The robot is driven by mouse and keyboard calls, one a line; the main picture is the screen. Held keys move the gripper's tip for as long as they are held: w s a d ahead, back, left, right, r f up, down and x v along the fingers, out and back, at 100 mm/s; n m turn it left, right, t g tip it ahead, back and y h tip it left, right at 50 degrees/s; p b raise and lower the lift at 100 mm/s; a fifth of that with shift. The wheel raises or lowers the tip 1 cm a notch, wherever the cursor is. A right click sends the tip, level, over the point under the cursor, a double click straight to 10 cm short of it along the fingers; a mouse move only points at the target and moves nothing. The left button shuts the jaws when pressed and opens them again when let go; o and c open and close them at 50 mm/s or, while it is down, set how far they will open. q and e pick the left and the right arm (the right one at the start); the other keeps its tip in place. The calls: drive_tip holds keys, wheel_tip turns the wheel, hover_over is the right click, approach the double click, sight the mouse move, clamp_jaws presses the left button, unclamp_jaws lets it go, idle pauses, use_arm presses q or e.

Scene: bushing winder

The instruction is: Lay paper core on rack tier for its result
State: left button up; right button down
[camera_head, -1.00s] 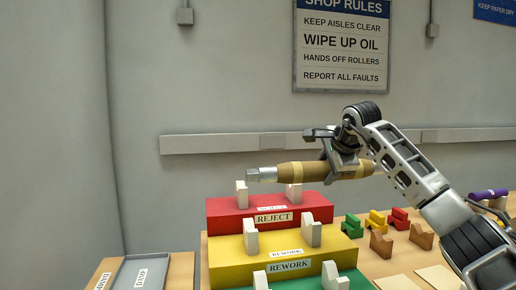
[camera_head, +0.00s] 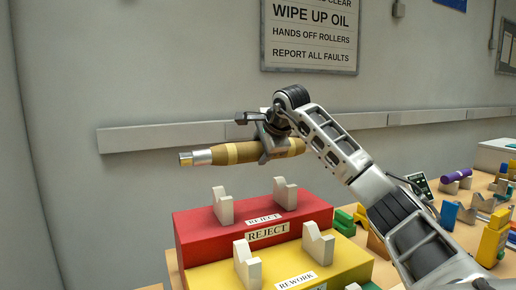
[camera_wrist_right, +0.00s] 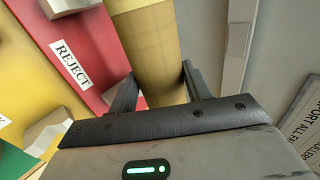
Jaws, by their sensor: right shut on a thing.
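The paper core (camera_head: 225,154) is a brown tapered roll with yellow bands and a silver metal end at the left. My right gripper (camera_head: 268,148) is shut on it near its right end. It is held level in the air above and behind the red REJECT tier (camera_head: 190,240). In the right wrist view the core (camera_wrist_right: 155,45) lies between the two fingers. The red tier has two white notched cradles (camera_head: 222,205), both empty. The yellow REWORK tier (camera_head: 350,262) is in front and lower, with its own white cradles (camera_head: 318,243). My left gripper is not in view.
Coloured blocks (camera_head: 345,222) stand right of the tiers. A purple roll (camera_head: 456,174) lies on cradles farther right. A wall rail (camera_head: 170,136) runs behind the core, and a sign (camera_head: 310,35) hangs above.

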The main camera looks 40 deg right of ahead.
drive_tip(key=shift+w+a+r, duration=0.1)
drive_tip(key=shift+r, duration=0.1)
drive_tip(key=shift+f+b, duration=0.95)
drive_tip(key=shift+f, duration=0.75)
drive_tip(key=shift+f+b, duration=0.3)
drive_tip(key=shift+f, duration=0.3)
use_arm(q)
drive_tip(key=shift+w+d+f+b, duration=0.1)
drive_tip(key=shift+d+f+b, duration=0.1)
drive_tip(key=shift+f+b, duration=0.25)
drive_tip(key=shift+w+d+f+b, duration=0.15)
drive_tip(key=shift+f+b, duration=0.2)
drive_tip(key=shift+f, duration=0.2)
use_arm(e)
drive_tip(key=shift+f, duration=1.8)
drive_tip(key=shift+f, duration=0.35)
drive_tip(key=c, duration=0.6)
unclamp_jaws()
drive_tip(key=shift+f, duration=0.3)
use_arm(q)
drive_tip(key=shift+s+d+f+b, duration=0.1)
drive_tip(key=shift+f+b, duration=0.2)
drive_tip(key=shift+b, duration=0.4)
use_arm(e)
drive_tip(key=v, duration=1.6)
drive_tip(key=shift+r, duration=0.25)
